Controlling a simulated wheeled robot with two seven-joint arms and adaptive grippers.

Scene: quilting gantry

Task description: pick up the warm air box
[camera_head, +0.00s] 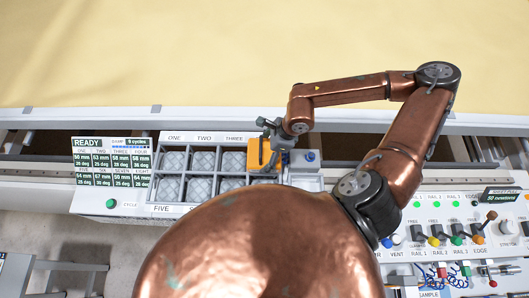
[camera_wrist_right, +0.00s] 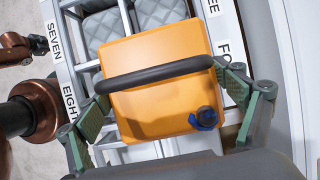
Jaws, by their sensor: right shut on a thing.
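The warm air box is an orange box with a black bar handle and a dark knob with a blue collar. It fills the middle of the right wrist view (camera_wrist_right: 160,85) and shows small in the head view (camera_head: 254,154), at the right end of the compartment tray. My right gripper (camera_head: 272,140) is above it, partly covering it. In the right wrist view my right gripper (camera_wrist_right: 170,100) has its green-padded fingers at the two ends of the handle, shut on the box. Whether the box touches the tray cannot be told. My left gripper is out of view.
The numbered tray (camera_head: 188,189) holds several grey quilted pads. A status board (camera_head: 112,162) reading READY stands left of it. A control panel (camera_head: 455,228) with levers and lamps is at the right. Yellow cloth (camera_head: 200,50) spreads behind the rail.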

